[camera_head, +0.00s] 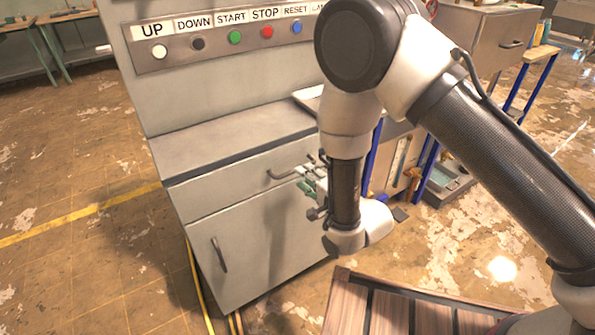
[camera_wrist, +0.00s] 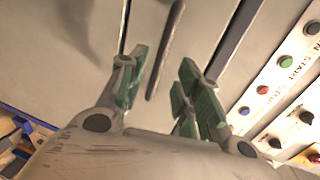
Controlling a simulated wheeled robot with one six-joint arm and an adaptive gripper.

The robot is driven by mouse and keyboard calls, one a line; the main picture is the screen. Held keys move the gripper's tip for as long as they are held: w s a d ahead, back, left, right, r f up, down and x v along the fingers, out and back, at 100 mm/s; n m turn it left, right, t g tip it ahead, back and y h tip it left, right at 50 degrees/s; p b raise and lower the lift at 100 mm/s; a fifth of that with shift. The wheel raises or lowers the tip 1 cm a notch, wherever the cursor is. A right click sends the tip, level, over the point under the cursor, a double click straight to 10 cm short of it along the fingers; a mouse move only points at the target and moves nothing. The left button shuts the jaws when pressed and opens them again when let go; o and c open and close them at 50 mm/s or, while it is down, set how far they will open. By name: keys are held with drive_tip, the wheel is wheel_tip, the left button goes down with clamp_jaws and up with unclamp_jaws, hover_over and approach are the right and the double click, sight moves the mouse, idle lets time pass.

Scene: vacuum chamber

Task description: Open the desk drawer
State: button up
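The grey desk drawer (camera_head: 225,190) sits under the worktop and looks closed, its front level with the cabinet below. Its bar handle (camera_head: 283,173) sticks out near my gripper (camera_head: 312,182), which is partly hidden by my arm. In the wrist view, my gripper (camera_wrist: 163,78) is open, its green-padded fingers apart. The handle (camera_wrist: 166,50) shows as a dark slanted bar in the gap between the fingertips, closer to the left finger. I see no clear contact, and cannot tell how deep the handle lies between the fingers.
Below the drawer is a cabinet door with its own handle (camera_head: 219,255). A panel of labelled buttons (camera_head: 235,38) stands above the worktop (camera_head: 230,140). A dark slatted platform (camera_head: 400,312) lies on the floor at the front. Blue-legged benches stand to the right. The floor at left is open.

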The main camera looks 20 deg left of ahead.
drive_tip(key=x, duration=0.6)
drive_tip(key=shift+d, duration=0.1)
clamp_jaws()
